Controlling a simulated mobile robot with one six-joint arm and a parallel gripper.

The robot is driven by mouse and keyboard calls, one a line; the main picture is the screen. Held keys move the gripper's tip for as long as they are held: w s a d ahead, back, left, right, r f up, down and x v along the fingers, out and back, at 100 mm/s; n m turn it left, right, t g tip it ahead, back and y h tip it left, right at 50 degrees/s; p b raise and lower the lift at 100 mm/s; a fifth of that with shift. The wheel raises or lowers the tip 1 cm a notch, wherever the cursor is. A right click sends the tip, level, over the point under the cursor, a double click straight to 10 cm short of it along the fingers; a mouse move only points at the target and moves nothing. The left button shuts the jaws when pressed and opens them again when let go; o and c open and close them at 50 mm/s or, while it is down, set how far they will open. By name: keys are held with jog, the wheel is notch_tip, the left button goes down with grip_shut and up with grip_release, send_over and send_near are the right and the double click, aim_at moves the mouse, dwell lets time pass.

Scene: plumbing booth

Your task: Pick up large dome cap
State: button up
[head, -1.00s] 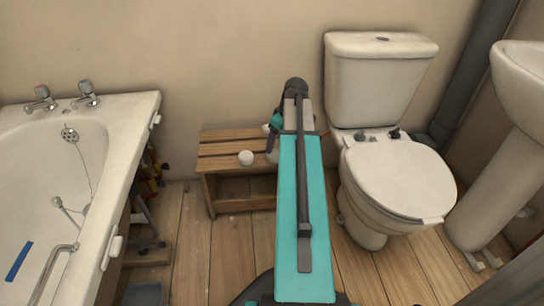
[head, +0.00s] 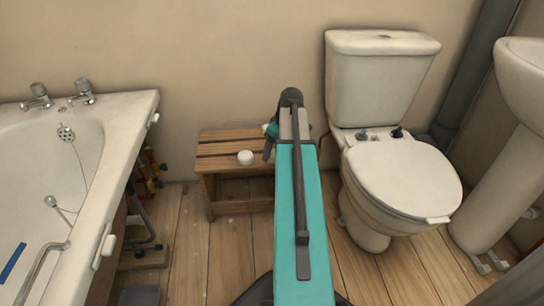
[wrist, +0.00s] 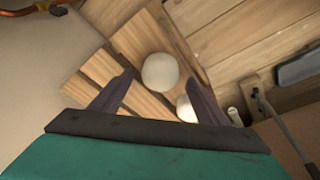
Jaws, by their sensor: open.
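The wrist view shows two white rounded caps on the slatted wooden stool. The larger-looking one, likely the large dome cap (wrist: 160,72), lies between and just beyond the fingertips of my gripper (wrist: 161,78). My gripper is open, with nothing held. The second white cap (wrist: 186,108) is partly covered by the right finger. In the head view one white cap (head: 245,158) sits on the stool top, apparently the smaller one. The other is hidden behind my arm there. I cannot tell how high the fingertips are above the stool.
The wooden stool (head: 222,148) stands against the wall between the bathtub (head: 120,150) and the toilet (head: 405,180). Tools (head: 146,225) stand on the floor by the tub. A basin (head: 522,85) is at far right. Bare floorboards (head: 228,240) lie before the stool.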

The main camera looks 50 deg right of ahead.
jog(key=c, duration=1.1)
jog(key=shift+r, duration=0.2)
